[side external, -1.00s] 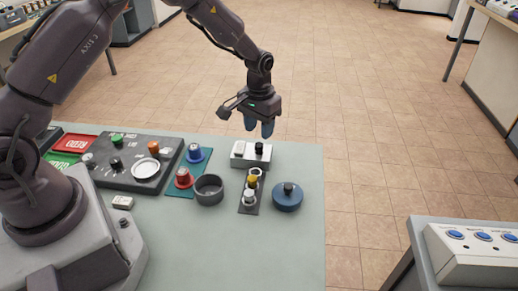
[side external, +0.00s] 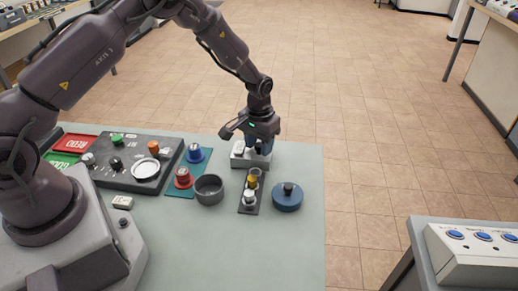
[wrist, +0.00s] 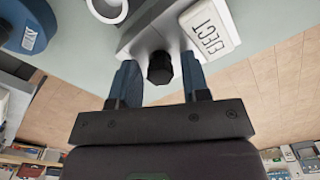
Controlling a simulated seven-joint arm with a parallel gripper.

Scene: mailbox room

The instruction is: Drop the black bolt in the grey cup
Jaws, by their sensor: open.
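The black bolt (wrist: 160,68) shows in the wrist view between my two fingertips, standing at a light grey block with a white EJECT button (wrist: 209,30). In the side view my gripper (side external: 258,150) is down at this block (side external: 239,160), and its fingers mostly hide the bolt. In the wrist view my gripper (wrist: 160,80) is open, with a blue finger on each side of the bolt and gaps visible. The grey cup (side external: 209,190) stands on the table, left of and nearer than the block. It looks empty.
A red-and-blue button panel (side external: 188,172) and a black control panel (side external: 130,165) lie left. The table's front right is clear.

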